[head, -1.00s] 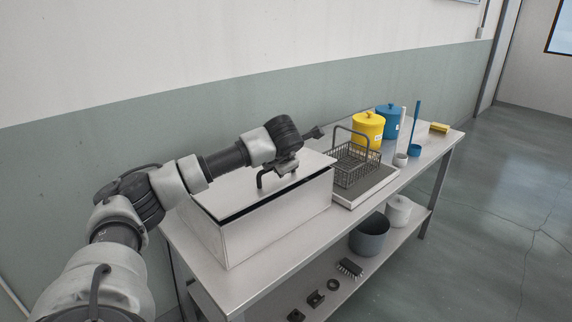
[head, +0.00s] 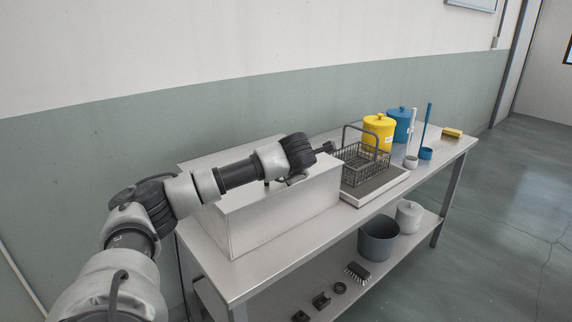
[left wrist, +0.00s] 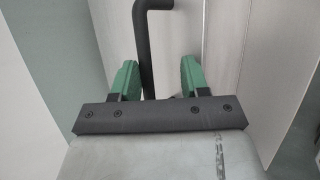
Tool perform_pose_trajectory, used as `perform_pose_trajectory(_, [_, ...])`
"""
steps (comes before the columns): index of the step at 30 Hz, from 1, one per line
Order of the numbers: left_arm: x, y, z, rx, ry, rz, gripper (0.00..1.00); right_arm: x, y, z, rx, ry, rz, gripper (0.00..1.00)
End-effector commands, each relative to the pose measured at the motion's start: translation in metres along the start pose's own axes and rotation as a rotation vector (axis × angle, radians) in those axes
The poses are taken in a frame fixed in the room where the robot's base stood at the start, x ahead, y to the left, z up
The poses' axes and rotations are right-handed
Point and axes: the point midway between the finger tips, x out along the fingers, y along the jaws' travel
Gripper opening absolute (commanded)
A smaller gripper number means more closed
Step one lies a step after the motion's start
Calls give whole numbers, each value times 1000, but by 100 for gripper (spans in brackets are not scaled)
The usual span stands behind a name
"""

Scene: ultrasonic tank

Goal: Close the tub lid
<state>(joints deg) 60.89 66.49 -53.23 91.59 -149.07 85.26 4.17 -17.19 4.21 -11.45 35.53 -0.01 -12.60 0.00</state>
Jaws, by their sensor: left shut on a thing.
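The metal tub (head: 285,210) sits on the left part of the bench. Its flat lid (head: 240,198) lies over the top, and no dark gap shows along the front edge. A dark bar handle (head: 268,183) stands on the lid, partly hidden by my arm. My left gripper (head: 296,178) is low over the lid, shut on the handle. In the left wrist view the handle (left wrist: 146,45) passes between the green fingers of my left gripper (left wrist: 157,75). My right gripper is not in view.

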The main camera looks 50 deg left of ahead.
Motion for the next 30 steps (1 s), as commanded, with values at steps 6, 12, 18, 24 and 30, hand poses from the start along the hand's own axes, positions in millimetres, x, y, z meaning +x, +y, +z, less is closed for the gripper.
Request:
perform_pose_trajectory(6, [4,-12,-3,14,13,-20,40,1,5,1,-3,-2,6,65])
perform_pose_trajectory(12, [-20,-11,-2,16,6,-18,40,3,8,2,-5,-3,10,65])
perform_pose_trajectory(18, [-65,-8,-1,10,-2,-11,40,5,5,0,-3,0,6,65])
perform_pose_trajectory(24, [-99,-3,-1,2,-4,-2,40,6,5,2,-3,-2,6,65])
perform_pose_trajectory(30, [-112,-1,-2,0,-2,1,40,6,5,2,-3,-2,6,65])
